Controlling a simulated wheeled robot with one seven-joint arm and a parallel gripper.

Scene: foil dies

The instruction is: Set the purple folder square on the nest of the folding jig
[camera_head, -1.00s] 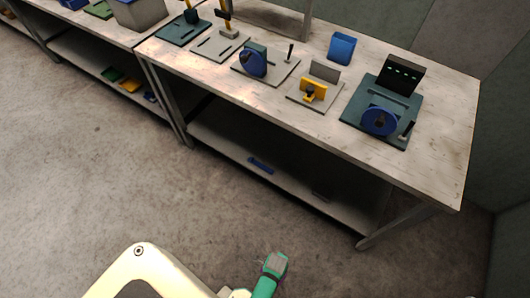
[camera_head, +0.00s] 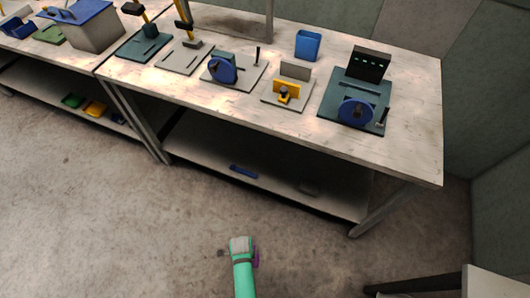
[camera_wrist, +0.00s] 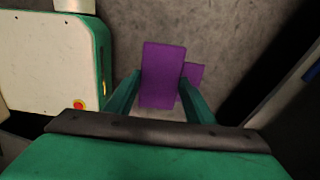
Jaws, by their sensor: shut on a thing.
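In the wrist view the purple folder (camera_wrist: 163,72) is a flat purple panel with a smaller purple flap at its right. It sits between the two green fingers of my gripper (camera_wrist: 162,88), which is shut on it. In the head view my gripper (camera_head: 243,244) is low in the picture over the floor, well away from the bench, with only a sliver of purple (camera_head: 256,257) at its right side. Several bench fixtures stand on the worktop; I cannot tell for sure which is the folding jig. No fixture shows in the wrist view.
The wooden bench (camera_head: 415,150) carries a dark green fixture (camera_head: 375,90) with a blue wheel, a grey plate with a yellow clamp (camera_head: 288,93), a blue bin (camera_head: 308,44) and other fixtures. Open floor lies before it. A pale-topped piece (camera_head: 488,282) stands at bottom right.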

